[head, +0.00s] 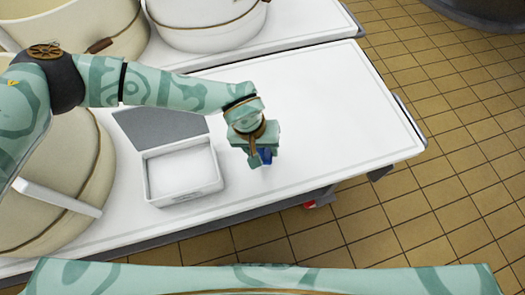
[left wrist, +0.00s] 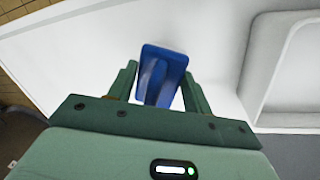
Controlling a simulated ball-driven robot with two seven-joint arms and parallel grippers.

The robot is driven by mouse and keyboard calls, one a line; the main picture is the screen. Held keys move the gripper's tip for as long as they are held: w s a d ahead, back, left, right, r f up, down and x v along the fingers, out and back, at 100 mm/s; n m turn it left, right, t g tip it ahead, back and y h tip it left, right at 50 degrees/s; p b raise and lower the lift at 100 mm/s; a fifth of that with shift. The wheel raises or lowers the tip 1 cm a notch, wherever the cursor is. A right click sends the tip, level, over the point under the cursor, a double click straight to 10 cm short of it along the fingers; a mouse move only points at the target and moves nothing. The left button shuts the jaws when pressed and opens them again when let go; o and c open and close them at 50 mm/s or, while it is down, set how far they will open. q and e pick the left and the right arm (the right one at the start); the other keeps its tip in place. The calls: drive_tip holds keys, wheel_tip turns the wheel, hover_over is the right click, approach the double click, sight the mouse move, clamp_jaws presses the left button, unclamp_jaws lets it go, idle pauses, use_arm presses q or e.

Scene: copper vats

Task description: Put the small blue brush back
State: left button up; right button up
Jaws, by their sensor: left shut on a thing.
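The small blue brush (left wrist: 160,73) is between the fingers of my left gripper (left wrist: 158,85), which is shut on it. In the head view a bit of the blue brush (head: 265,157) shows below my left gripper (head: 260,158); the gripper hides the rest. The gripper is over the white table (head: 320,105), just right of a white open box (head: 184,172). The box looks empty inside. How far the brush is above the table I cannot tell. My right gripper is not in view.
A grey panel (head: 158,128) stands or lies behind the box. Cream vats (head: 70,180) stand at the left, and more vats (head: 205,25) stand on a table behind. The tabletop right of my gripper is clear. The tiled floor (head: 440,85) lies beyond its edge.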

sight(263, 155)
use_arm(q)
drive_tip(key=f, duration=0.2)
drive_tip(key=f+b, duration=0.1)
drive_tip(key=f, duration=0.1)
drive_tip(key=shift+w+d+b, duration=0.15)
drive_tip(key=shift+d+b, duration=0.05)
drive_tip(key=shift+b, duration=0.1)
drive_tip(key=shift+r, duration=0.2)
drive_tip(key=shift+c, duration=0.3)
drive_tip(key=shift+f, duration=0.15)
drive_tip(key=o, duration=0.9)
drive_tip(key=shift+o, duration=0.2)
drive_tip(key=r+p, duration=0.1)
drive_tip(key=r, duration=0.3)
drive_tip(key=a+r+p, duration=0.1)
drive_tip(key=r+p, duration=0.1)
drive_tip(key=r, duration=0.2)
drive_tip(key=a+r+p, duration=0.1)
drive_tip(key=r+p, duration=0.1)
drive_tip(key=r, duration=0.2)
drive_tip(key=shift+a, duration=0.2)
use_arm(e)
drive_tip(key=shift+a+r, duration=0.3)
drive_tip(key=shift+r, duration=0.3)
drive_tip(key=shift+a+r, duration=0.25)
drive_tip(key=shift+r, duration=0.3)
